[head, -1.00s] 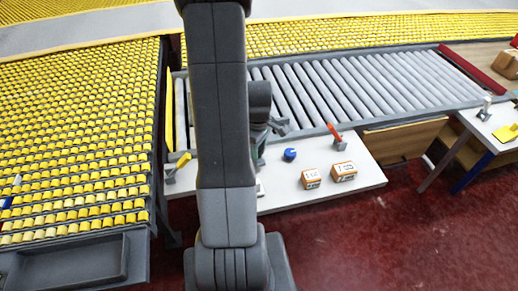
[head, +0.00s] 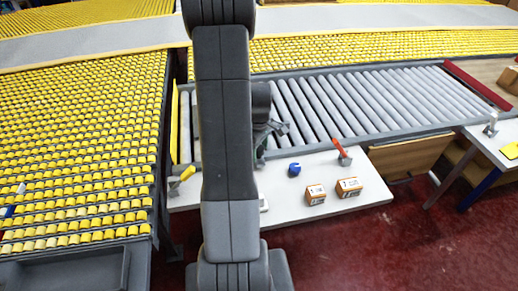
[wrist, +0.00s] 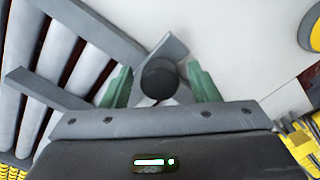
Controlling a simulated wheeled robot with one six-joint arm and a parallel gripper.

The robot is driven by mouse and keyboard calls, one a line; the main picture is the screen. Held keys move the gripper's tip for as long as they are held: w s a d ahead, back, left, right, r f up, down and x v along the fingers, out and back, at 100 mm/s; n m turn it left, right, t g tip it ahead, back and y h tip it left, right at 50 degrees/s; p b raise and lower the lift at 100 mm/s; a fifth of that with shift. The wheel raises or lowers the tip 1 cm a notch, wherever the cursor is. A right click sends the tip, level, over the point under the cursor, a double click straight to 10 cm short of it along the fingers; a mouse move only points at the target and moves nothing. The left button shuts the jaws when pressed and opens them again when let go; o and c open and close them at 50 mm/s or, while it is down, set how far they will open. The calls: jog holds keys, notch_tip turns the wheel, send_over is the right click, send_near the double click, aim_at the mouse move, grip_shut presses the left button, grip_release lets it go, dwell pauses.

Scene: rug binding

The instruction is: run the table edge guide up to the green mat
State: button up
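My gripper (wrist: 160,88) shows in the wrist view with two green fingertips apart, one on each side of a dark round knob (wrist: 160,78). Gaps show between knob and fingers. A grey angled plate (wrist: 172,48) lies beside the knob; I cannot tell whether this is the edge guide. In the head view my arm hides most of this spot at the white table's (head: 300,170) left part. No green mat can be made out in either current view.
A roller conveyor (head: 360,95) runs behind the table. On the table are a blue piece (head: 294,170), two orange boxes (head: 316,195) (head: 349,188), a red-handled fixture (head: 340,150) and a yellow-handled one (head: 183,178). A second table (head: 490,145) stands at right.

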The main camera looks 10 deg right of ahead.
notch_tip(320, 180, up, 14)
jog(key=shift+b, duration=0.4)
jog(key=shift+f, duration=0.2)
notch_tip(320, 180, down, 14)
jog(key=shift+r+p, duration=0.2)
jog(key=shift+p, duration=0.2)
jog(key=shift+s, duration=0.5)
